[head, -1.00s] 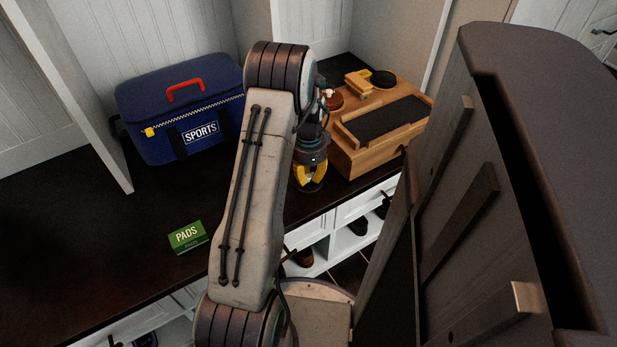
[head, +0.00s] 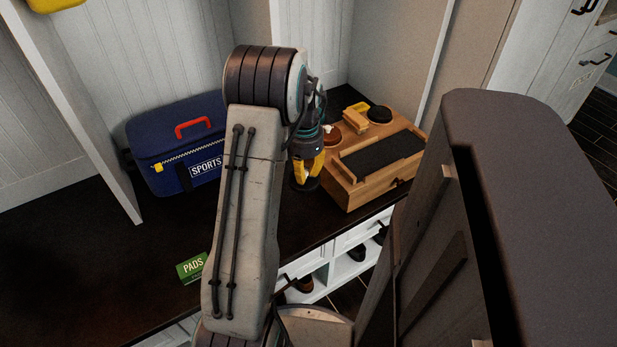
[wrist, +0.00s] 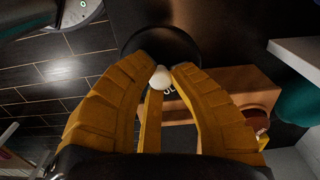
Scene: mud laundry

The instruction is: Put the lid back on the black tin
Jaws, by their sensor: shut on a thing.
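My gripper (head: 305,176) has yellow fingers and hangs just left of the wooden box. In the wrist view the fingers (wrist: 160,70) are shut on the pale knob (wrist: 160,78) of a round black lid (wrist: 145,42). Part of the lid is hidden behind the fingers. In the head view the lid shows only as a dark shape (head: 305,186) under the fingertips. A round black tin (head: 380,113) sits on top of the wooden box at its back; whether it is open is too small to tell.
The wooden box (head: 349,192) carries a dark pad, a yellowish brush (head: 356,121) and a brown tin (head: 331,138). A blue sports bag (head: 160,150) and green pads box (head: 191,267) lie on the dark bench (head: 75,255). A tall dark cabinet (head: 530,180) stands at right.

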